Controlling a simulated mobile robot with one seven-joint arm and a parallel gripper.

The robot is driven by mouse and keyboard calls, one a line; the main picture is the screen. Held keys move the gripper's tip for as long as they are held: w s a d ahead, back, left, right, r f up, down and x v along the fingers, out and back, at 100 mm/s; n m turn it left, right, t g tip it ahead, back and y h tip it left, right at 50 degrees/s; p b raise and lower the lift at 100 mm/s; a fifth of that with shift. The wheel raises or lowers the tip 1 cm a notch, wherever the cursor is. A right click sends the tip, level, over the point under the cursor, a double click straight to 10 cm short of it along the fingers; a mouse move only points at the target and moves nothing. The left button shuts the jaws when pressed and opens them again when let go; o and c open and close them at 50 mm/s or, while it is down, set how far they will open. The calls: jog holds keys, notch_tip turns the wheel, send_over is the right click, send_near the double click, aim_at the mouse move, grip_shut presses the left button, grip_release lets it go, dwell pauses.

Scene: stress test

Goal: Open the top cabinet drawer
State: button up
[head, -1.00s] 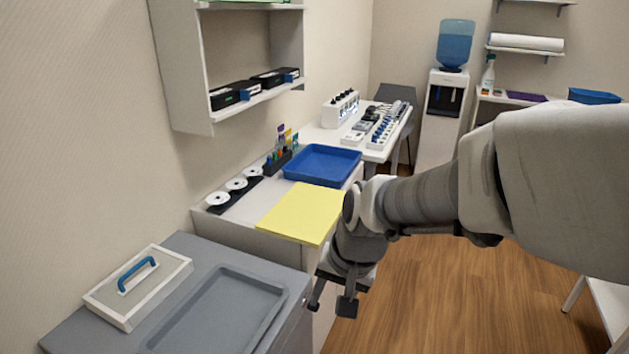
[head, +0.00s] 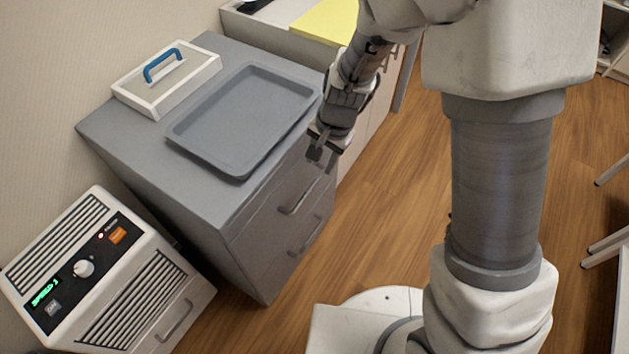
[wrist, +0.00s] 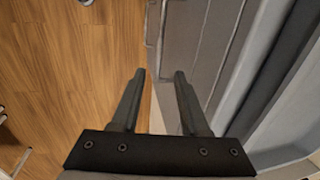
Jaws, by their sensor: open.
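The grey cabinet (head: 215,195) stands left of centre in the head view. Its front has a top drawer with a bar handle (head: 297,198) and a lower drawer with another handle (head: 308,242). Both drawers look closed. My gripper (head: 322,157) is open and empty, fingers pointing down, beside the cabinet's front near its far end. It is above the top handle and apart from it. In the wrist view the open fingers (wrist: 160,74) are beside the grey drawer front (wrist: 192,40), with what looks like a handle (wrist: 153,22) ahead.
A grey tray (head: 247,125) and a white-framed lid with a blue handle (head: 165,80) lie on the cabinet top. A white unit with vents and a knob (head: 100,275) stands at the near left. Wooden floor (head: 385,200) in front of the cabinet is clear.

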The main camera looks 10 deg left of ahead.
aim_at(313, 185)
jog(key=f+b, duration=0.1)
jog(key=f, duration=0.2)
jog(key=a+f+b, duration=0.1)
jog(key=f, duration=0.2)
jog(key=f+b, duration=0.1)
jog(key=f, duration=0.3)
jog(key=shift+w+a, duration=0.35)
jog(key=shift+a, duration=0.05)
grip_shut()
dwell(0.8)
